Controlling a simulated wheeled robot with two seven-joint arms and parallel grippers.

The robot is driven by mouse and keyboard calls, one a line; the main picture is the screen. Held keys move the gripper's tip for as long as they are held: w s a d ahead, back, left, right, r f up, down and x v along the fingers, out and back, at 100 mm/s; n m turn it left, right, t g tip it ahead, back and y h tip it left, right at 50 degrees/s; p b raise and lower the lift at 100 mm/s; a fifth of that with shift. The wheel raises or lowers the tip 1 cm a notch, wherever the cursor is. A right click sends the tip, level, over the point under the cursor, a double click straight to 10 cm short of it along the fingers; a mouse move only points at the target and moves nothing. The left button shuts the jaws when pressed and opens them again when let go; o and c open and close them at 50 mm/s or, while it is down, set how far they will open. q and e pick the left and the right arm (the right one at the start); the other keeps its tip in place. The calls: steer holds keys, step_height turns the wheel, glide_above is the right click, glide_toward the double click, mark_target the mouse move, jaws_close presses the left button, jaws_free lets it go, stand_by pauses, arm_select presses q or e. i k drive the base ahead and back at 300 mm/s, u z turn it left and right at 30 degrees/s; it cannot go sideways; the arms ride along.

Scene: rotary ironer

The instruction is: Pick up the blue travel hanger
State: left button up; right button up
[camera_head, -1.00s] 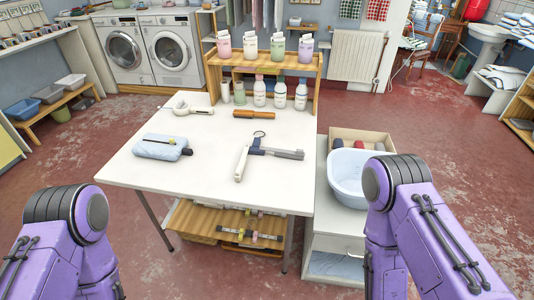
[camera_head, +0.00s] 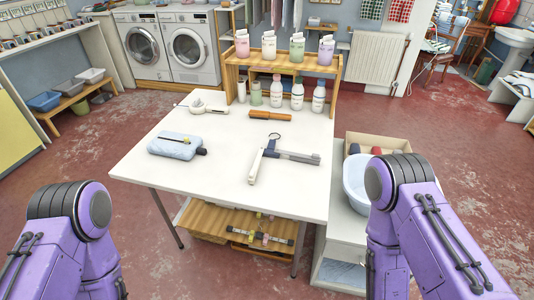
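A folding hanger-like tool (camera_head: 272,153) lies on the right part of the white table. It has a white arm, a grey-blue arm, a dark blue joint and a small dark ring at the top; it looks most like the blue travel hanger. A light blue pouch-like object (camera_head: 176,146) with a dark strip lies on the left of the same table (camera_head: 215,178). Only upper links of my two purple arms show at the bottom corners. Both grippers are out of view, so I cannot tell their state.
A brown-handled object (camera_head: 270,115) and a white hooked item (camera_head: 206,106) lie at the table's back. A wooden shelf with several bottles (camera_head: 297,94) stands behind them. A pale blue basin (camera_head: 356,180) sits on the cabinet at the right. The table's front is clear.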

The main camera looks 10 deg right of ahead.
mark_target(269, 152)
steer(key=u, duration=0.2)
steer(key=i, duration=1)
steer(key=z, duration=0.9)
steer(key=k, duration=0.45)
steer(key=u, duration=2.05)
steer(key=k, duration=1.05)
steer(key=z, duration=1.5)
steer(key=i, duration=1)
steer(key=u, duration=0.05)
